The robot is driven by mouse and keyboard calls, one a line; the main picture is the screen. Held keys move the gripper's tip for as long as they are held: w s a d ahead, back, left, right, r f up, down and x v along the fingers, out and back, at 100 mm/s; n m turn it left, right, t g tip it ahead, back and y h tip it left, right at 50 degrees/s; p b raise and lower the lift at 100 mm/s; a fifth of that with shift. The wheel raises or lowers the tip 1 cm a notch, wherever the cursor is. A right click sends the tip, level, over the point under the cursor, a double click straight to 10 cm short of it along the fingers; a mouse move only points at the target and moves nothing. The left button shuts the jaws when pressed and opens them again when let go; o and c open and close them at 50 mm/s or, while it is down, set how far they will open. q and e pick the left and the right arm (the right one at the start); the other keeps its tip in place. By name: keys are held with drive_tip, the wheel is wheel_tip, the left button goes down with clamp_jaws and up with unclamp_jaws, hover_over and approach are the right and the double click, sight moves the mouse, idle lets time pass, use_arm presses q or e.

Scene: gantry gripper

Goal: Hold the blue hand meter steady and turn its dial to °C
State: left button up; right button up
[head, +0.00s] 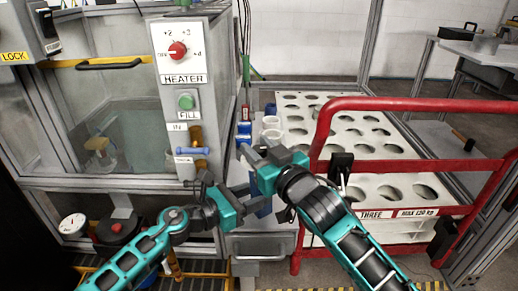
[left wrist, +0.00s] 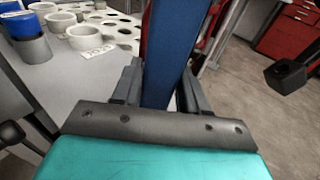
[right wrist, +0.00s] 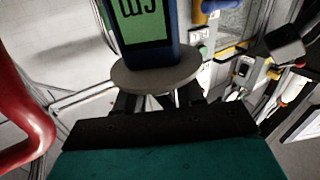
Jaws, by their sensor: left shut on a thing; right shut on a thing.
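The blue hand meter (left wrist: 168,55) stands between the fingers of my left gripper (left wrist: 155,88) in the left wrist view, and the gripper is shut on its body. The right wrist view shows its green display (right wrist: 143,22) with dark characters. Below the display is a round grey dial (right wrist: 155,76), and my right gripper (right wrist: 157,103) is shut on it. The dial's marks and pointer cannot be read. In the head view only a blue part of the meter (head: 262,207) shows; the right gripper (head: 256,157) and the left gripper (head: 242,191) are close together around it.
A red rail (head: 420,104) and a white rack with round holes (head: 385,182) are on the right. The heater panel (head: 178,50) and glass-fronted tank (head: 110,125) are on the left. White cups (head: 271,123) and a blue container (head: 243,130) stand behind the grippers.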

drive_tip(key=c, duration=0.3)
drive_tip(key=shift+c, duration=0.2)
drive_tip(key=shift+n+g+y, duration=0.3)
drive_tip(key=shift+n+y, duration=0.2)
use_arm(q)
drive_tip(key=shift+d, duration=0.1)
use_arm(e)
drive_tip(key=shift+s+a+r+n+g+y, duration=0.1)
drive_tip(key=shift+a+n+g+y, duration=0.05)
drive_tip(key=shift+n+g+y, duration=0.65)
drive_tip(key=shift+a+r+n+g+y, duration=0.1)
drive_tip(key=shift+n+g+y, duration=0.6)
drive_tip(key=shift+g+y, duration=0.2)
drive_tip(key=shift+n+g+y, duration=0.7)
drive_tip(key=shift+g, duration=0.1)
drive_tip(key=shift+f+g, duration=0.1)
drive_tip(key=shift+g, duration=0.3)
drive_tip(key=shift+w+d+f+n, duration=0.1)
drive_tip(key=shift+w+d+n, duration=0.1)
drive_tip(key=shift+d+n, duration=0.15)
drive_tip(key=o, duration=0.9)
drive_tip(key=shift+o, duration=0.2)
drive_tip(key=shift+s, duration=0.1)
